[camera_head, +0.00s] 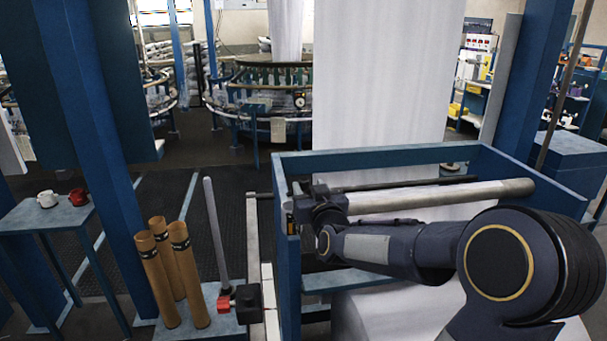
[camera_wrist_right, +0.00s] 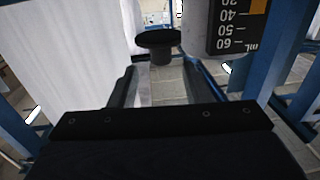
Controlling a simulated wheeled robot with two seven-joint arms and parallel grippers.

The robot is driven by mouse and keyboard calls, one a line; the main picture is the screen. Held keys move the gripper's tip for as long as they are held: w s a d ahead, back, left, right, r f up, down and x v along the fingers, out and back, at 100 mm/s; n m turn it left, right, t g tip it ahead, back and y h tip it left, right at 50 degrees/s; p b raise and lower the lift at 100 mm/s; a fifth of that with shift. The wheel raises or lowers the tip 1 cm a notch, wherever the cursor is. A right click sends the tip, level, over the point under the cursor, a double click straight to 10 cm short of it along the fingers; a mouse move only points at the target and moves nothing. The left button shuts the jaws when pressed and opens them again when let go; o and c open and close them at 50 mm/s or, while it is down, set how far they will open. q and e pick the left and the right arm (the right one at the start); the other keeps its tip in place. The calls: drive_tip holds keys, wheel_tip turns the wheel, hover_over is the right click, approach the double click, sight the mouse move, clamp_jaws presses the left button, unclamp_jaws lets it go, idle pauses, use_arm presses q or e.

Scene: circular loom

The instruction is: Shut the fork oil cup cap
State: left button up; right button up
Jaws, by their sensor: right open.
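My right gripper (camera_head: 297,203) reaches left over the blue frame; its fingers are small and partly hidden in the head view. In the right wrist view the gripper (camera_wrist_right: 160,76) is open, with a dark finger on each side and nothing held. A black round cap (camera_wrist_right: 156,39) on a short stem shows just beyond the fingertips, roughly in line with the gap. It looks apart from the fingers. A dark oil cup scale (camera_wrist_right: 232,30) with upside-down mL marks and an orange patch stands right of the cap. Whether the cap is open or shut is unclear. My left gripper is out of view.
The blue frame (camera_head: 400,157) and a long pale roller (camera_head: 430,196) lie close around my right arm. White fabric (camera_head: 385,70) hangs behind. Brown tubes (camera_head: 157,272) stand at left near a grey post (camera_head: 215,235). A side table (camera_head: 45,217) holds a white and a red cup.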

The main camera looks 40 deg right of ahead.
sight(305, 182)
drive_tip(key=shift+p+x, duration=0.7)
drive_tip(key=shift+x, duration=1.75)
drive_tip(key=shift+a, duration=0.1)
clamp_jaws()
